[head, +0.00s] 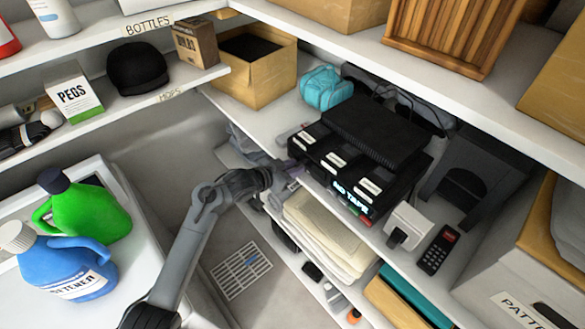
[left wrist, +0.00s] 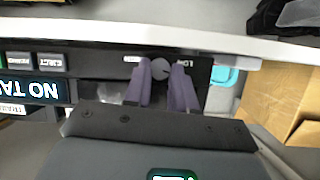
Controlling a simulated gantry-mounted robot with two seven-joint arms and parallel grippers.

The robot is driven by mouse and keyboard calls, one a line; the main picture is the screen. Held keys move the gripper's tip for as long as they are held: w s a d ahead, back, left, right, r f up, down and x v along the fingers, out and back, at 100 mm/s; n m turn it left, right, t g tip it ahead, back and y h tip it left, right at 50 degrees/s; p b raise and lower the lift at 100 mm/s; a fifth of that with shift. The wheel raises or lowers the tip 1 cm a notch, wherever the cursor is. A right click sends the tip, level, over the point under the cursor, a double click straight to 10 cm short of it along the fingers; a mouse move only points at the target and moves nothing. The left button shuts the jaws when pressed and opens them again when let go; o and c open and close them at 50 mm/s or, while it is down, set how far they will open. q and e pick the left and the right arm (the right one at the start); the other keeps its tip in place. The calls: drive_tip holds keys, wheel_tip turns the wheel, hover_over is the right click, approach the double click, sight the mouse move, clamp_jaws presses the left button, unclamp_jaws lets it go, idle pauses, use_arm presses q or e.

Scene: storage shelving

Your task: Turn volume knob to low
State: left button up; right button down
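The volume knob (left wrist: 160,68) is a small grey round knob on the front of a black video player (head: 348,186) whose lit display reads "NO TAPE". In the left wrist view it shows between two labels; the right one seems to read "LOW". My left gripper (left wrist: 161,78) has its purple fingers on either side of the knob, close against it, and appears shut on it. In the head view my left gripper (head: 284,172) reaches the left end of the player's front, and the knob is hidden there. My right gripper is in neither view.
The player stands on a white shelf (head: 262,122) near its front edge, under a black box (head: 376,132). A turquoise item (head: 325,86) and a cardboard box (head: 255,68) sit to its left. Folded cloths (head: 320,235) fill the shelf below.

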use_arm(q)
clamp_jaws()
drive_tip(key=shift+w+r+n+p, duration=0.1)
drive_tip(key=shift+r+n+p, duration=0.1)
drive_tip(key=shift+n+p, duration=0.4)
drive_tip(key=shift+f+n+g+h, duration=0.2)
drive_tip(key=shift+n+g+h, duration=0.1)
drive_tip(key=shift+g+h, duration=0.2)
drive_tip(key=o, duration=0.8)
unclamp_jaws()
drive_tip(key=shift+a, duration=0.1)
